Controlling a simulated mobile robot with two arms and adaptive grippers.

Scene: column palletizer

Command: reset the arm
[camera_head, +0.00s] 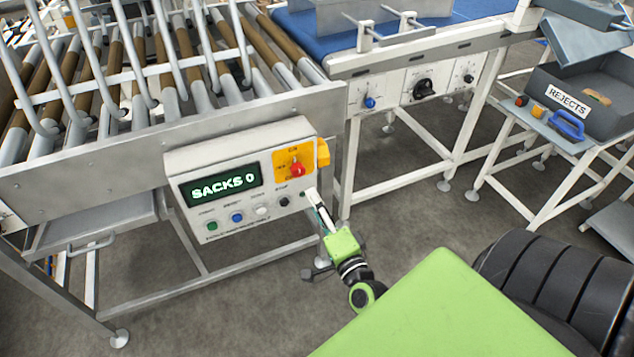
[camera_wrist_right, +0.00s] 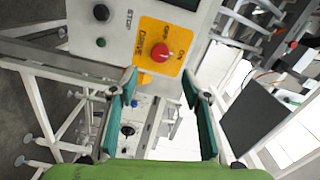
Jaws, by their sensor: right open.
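My right arm, with a green link, reaches toward the control panel (camera_head: 245,180) on the roller conveyor frame. My right gripper (camera_head: 314,200) is at the panel's lower right corner in the head view. In the right wrist view the right gripper (camera_wrist_right: 165,95) is open, with teal finger pads apart and nothing held between them. A red knob on a yellow plate (camera_wrist_right: 160,52) shows beyond the fingertips; it also shows in the head view (camera_head: 297,169). The panel display reads "SACKS 0". My left gripper is not in view.
The roller conveyor (camera_head: 130,85) fills the upper left. A blue belt conveyor (camera_head: 300,25) with knobs on its side stands at the top. A grey rejects bin (camera_head: 605,110) sits on a white stand at the right. Open floor (camera_head: 420,215) lies between these frames.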

